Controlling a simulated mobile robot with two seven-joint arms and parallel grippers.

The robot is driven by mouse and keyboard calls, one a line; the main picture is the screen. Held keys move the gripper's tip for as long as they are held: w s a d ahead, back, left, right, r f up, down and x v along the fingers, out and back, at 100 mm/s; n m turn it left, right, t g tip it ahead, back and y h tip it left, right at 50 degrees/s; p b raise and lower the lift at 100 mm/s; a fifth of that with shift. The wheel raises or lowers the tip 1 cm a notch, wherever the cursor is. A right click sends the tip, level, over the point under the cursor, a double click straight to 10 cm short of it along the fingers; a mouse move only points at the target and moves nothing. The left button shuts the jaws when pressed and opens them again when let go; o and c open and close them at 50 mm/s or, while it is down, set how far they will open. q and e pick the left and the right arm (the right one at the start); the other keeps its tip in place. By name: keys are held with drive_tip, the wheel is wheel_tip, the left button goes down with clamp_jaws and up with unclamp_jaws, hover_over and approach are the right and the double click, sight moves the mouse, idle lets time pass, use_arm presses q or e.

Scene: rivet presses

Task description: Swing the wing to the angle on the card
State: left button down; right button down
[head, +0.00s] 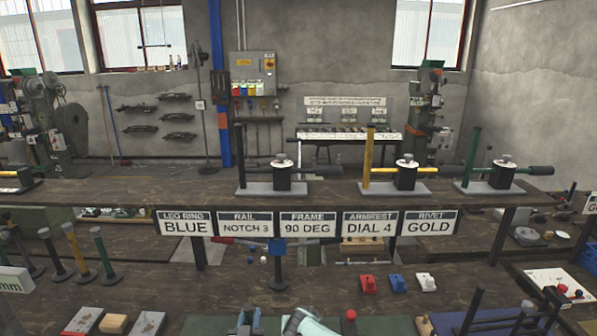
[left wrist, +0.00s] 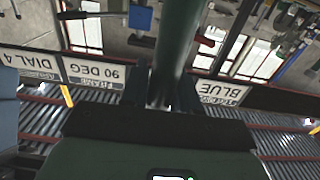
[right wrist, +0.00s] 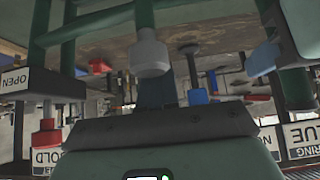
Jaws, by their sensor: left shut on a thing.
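The card FRAME 90 DEG (head: 308,223) hangs on the front edge of the rear bench, third in a row of cards; it also shows upside down in the left wrist view (left wrist: 95,73). My left gripper (left wrist: 160,85) is shut on a dark green tube (left wrist: 178,42), which runs up between its fingers. Most of the tube's far end is hidden, and I cannot tell how it joins the wing. In the right wrist view, my right gripper (right wrist: 157,88) points toward green tubing and a grey capped post (right wrist: 149,53); its finger gap is unclear.
Beside it hang cards LEG RING BLUE (head: 186,222), RAIL NOTCH 3 (head: 245,223), ARMREST DIAL 4 (head: 370,223) and RIVET GOLD (head: 430,222). A dark tube frame (head: 474,306) stands front right. Red (head: 369,284), blue (head: 398,284) and white (head: 426,282) blocks sit on the front bench.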

drive_tip(key=shift+s+a, duration=0.1)
drive_tip(key=shift+s, duration=0.7)
drive_tip(key=shift+s, duration=1.55)
drive_tip(key=shift+s+d, duration=0.25)
drive_tip(key=shift+s, duration=0.55)
drive_tip(key=shift+s+d, duration=0.2)
drive_tip(key=shift+s, duration=0.7)
